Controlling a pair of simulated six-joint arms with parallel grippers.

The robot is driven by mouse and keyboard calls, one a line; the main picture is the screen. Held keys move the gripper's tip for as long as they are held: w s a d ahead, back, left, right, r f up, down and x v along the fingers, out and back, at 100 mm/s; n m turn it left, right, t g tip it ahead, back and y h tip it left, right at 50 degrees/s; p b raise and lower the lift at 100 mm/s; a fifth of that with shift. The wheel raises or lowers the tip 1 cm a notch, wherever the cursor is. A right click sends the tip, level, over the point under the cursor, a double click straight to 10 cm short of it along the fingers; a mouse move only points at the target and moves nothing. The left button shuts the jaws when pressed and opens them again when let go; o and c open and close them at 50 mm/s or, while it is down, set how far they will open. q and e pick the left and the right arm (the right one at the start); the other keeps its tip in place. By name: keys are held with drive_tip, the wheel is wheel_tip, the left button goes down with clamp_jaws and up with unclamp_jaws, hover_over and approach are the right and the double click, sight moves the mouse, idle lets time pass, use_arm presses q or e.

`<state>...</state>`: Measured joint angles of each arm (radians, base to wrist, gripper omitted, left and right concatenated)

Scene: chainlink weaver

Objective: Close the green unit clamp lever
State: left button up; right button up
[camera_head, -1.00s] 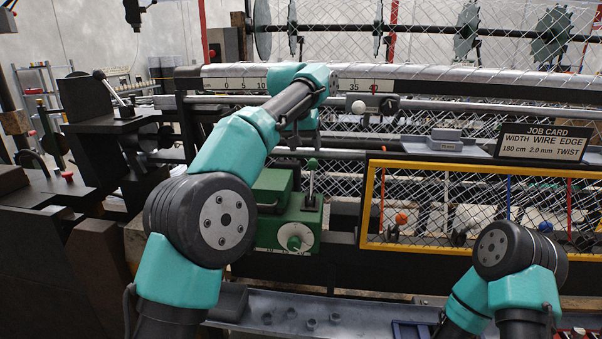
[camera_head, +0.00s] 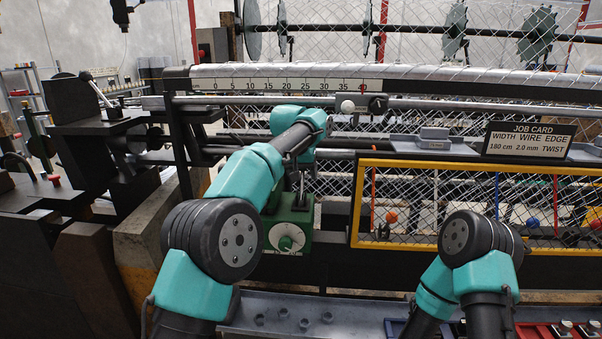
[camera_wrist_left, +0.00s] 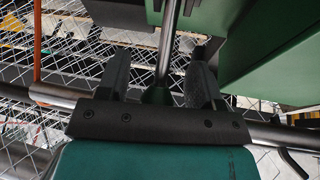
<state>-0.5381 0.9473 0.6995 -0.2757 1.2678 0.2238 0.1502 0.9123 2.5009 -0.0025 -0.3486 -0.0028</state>
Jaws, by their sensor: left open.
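The green unit (camera_head: 302,238) with its white round dial (camera_head: 287,238) sits below the rail, partly hidden behind my left arm. Its grey metal clamp lever (camera_head: 301,186) stands about upright on top; its upper end is hidden by my left wrist. In the left wrist view, the lever rod (camera_wrist_left: 168,42) runs between the two dark fingers of my left gripper (camera_wrist_left: 160,68). The gripper is open, with a gap visible on each side of the rod. A green tapered piece on the rod sits between the fingers. My right gripper is out of view; only its arm shows at lower right.
A yellow-framed mesh panel (camera_head: 354,205) stands right of the unit. The ruler rail (camera_head: 250,84) runs above it. A grey tray (camera_head: 350,312) with small parts lies below, and a job card (camera_head: 527,140) stands at right. Dark machine blocks fill the left.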

sight(303, 174)
use_arm(q)
drive_tip(key=shift+c, duration=0.2)
clamp_jaws()
drive_tip(key=shift+s+a+r+t, duration=0.1)
drive_tip(key=shift+s+r+t, duration=0.1)
drive_tip(key=shift+t, duration=0.1)
drive_tip(key=shift+s+r+t, duration=0.15)
drive_tip(key=shift+s+t, duration=0.05)
drive_tip(key=shift+t, duration=0.2)
drive_tip(key=shift+s+a+r+t+h, duration=0.2)
drive_tip(key=shift+s+t, duration=0.35)
drive_tip(key=shift+t, duration=0.4)
drive_tip(key=shift+s+a+r+t+h, duration=0.2)
drive_tip(key=shift+s+t, duration=0.3)
drive_tip(key=shift+t, duration=0.45)
drive_tip(key=shift+s+d, duration=0.15)
drive_tip(key=shift+s, duration=0.1)
